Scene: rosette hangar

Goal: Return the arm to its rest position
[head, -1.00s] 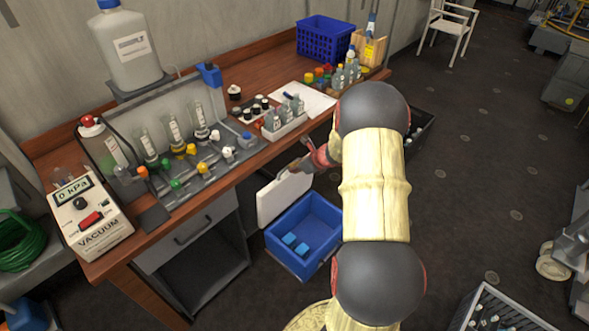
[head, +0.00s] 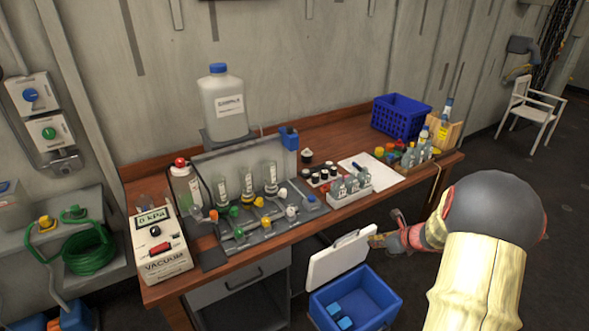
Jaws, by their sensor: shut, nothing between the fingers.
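My arm is in the right of the head view, in front of the workbench (head: 300,232). My gripper (head: 376,241) is small in view near the bench's front edge, below the bench top. It is shut and empty, just right of the white lid (head: 340,257) of a blue cooler box (head: 383,300). I cannot tell whether it touches the lid. My forearm hides part of the floor and whatever is behind it.
The open cooler box holds blue blocks (head: 338,312). On the bench are a vacuum unit (head: 162,248), a glassware manifold (head: 255,215), a large jug (head: 224,105), a vial rack (head: 350,192) and a blue basket (head: 400,115). A white chair (head: 528,115) stands at back right.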

